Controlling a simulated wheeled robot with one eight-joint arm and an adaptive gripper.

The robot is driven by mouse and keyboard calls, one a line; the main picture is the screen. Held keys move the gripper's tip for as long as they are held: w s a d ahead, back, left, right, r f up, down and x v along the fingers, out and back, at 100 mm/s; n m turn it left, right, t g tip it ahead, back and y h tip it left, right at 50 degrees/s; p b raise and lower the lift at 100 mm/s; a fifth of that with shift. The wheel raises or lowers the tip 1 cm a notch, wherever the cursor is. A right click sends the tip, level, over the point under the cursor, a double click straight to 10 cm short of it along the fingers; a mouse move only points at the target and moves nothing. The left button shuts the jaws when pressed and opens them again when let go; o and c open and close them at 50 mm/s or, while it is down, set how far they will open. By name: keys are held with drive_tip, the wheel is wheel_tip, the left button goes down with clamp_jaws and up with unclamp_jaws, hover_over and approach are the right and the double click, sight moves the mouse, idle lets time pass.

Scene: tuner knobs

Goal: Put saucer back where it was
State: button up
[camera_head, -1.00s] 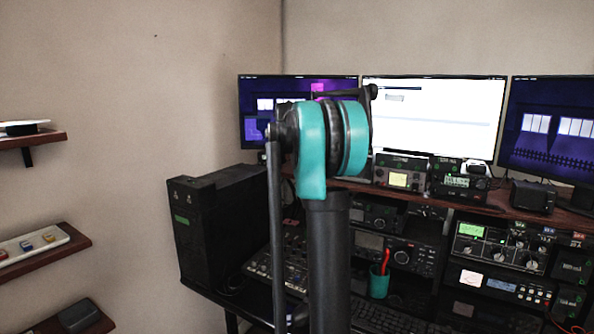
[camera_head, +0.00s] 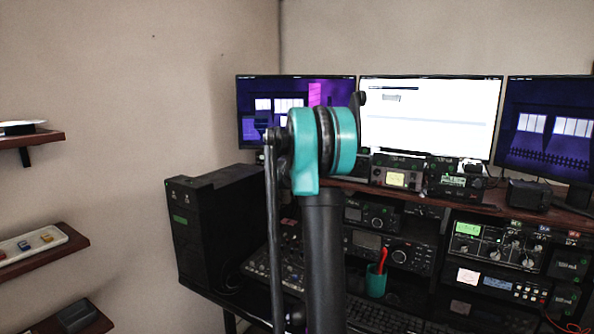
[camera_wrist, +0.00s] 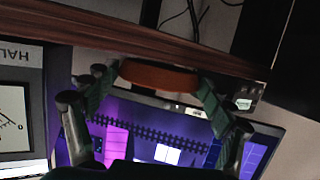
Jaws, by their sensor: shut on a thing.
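An orange-brown, rounded thing, seen nearly edge-on and taken to be the saucer (camera_wrist: 160,76), sits between the fingertips of my gripper (camera_wrist: 158,82) in the wrist view. My gripper is shut on it, with one green-padded finger at each side. The saucer appears close to the edge of a dark wooden shelf (camera_wrist: 215,55); I cannot tell whether it touches it. In the head view my raised arm fills the middle, and neither the gripper nor the saucer can be made out there.
The wrist view is upside down, with a lit monitor (camera_wrist: 150,140) close beyond the fingers. In the head view, monitors (camera_head: 430,115) and radios (camera_head: 397,176) stand on the desk shelf. A black case (camera_head: 220,225) stands left of my arm. Wall shelves (camera_head: 40,252) are at far left.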

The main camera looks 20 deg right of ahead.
drive_tip(key=shift+f, duration=0.2)
drive_tip(key=o, duration=1.8)
drive_tip(key=shift+f, duration=0.1)
drive_tip(key=v, duration=1.2)
drive_tip(key=s+a+f+n+g+y, duration=0.2)
drive_tip(key=s+a+f, duration=0.4)
drive_tip(key=s+f, duration=0.5)
drive_tip(key=s+a+f+n+g+y, duration=0.2)
drive_tip(key=s+a+f, duration=0.5)
drive_tip(key=s, duration=0.9)
drive_tip(key=s+a+f+n+g+y, duration=0.2)
drive_tip(key=s+a+f, duration=0.4)
drive_tip(key=s+f, duration=0.8)
drive_tip(key=shift+s+a+f+g+y, duration=0.1)
drive_tip(key=shift+a+f+g+y, duration=0.15)
drive_tip(key=shift+g, duration=0.35)
drive_tip(key=shift+a+f+g+y, duration=0.15)
drive_tip(key=shift+g+y, duration=0.2)
drive_tip(key=shift+g, duration=0.25)
drive_tip(key=shift+r, duration=0.1)
